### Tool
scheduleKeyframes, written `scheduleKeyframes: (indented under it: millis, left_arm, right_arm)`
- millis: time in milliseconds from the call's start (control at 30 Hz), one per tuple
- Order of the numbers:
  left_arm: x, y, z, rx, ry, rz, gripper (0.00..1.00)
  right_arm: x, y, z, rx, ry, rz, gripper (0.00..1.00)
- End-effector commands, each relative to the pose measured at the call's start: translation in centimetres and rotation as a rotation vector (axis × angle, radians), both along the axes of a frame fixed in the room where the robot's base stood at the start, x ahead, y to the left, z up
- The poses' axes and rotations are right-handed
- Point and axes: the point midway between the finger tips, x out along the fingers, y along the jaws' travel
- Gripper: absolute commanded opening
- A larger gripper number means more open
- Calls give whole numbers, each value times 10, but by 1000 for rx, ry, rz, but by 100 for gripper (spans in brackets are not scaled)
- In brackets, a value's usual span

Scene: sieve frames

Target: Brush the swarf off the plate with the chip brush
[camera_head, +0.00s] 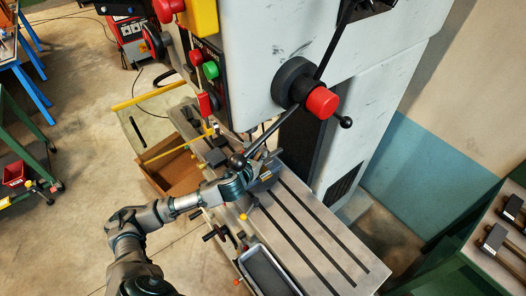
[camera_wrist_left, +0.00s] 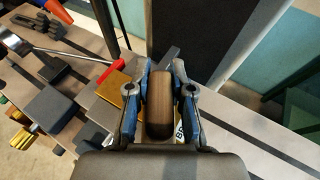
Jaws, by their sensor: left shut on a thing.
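My left gripper (camera_head: 258,174) reaches over the slotted machine table in the head view. In the left wrist view its two blue-grey fingers (camera_wrist_left: 160,72) are shut on a brown, rounded handle, which looks like the chip brush (camera_wrist_left: 159,108). The handle lies between the fingers, pointing away from the wrist; its bristles are hidden or cannot be made out. A gold-coloured plate-like piece (camera_wrist_left: 116,92) lies just left of the fingers, with a red piece on its upper edge. I cannot make out swarf on it. My right gripper is not in view.
The slotted table (camera_head: 318,232) runs to the lower right, with a grey tray (camera_head: 268,272) along its front. Dark blocks (camera_wrist_left: 52,107) sit left of the gripper. The drill press head (camera_head: 300,45) and its red-hubbed lever (camera_head: 322,102) stand above and behind.

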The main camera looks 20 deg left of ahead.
Motion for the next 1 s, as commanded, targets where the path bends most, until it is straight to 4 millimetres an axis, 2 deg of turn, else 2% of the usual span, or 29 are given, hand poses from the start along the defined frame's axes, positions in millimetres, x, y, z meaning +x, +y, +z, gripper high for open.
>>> scheduleKeyframes:
  millis: [167,500,1000]
  left_arm:
    - [-7,4,-2,1,6,1,0]
    - [-7,4,-3,0,6,-1,0]
    - [19,-12,-2,-1,6,-1,0]
  right_arm:
    - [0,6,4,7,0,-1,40]
    - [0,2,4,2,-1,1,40]
    - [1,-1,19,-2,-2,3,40]
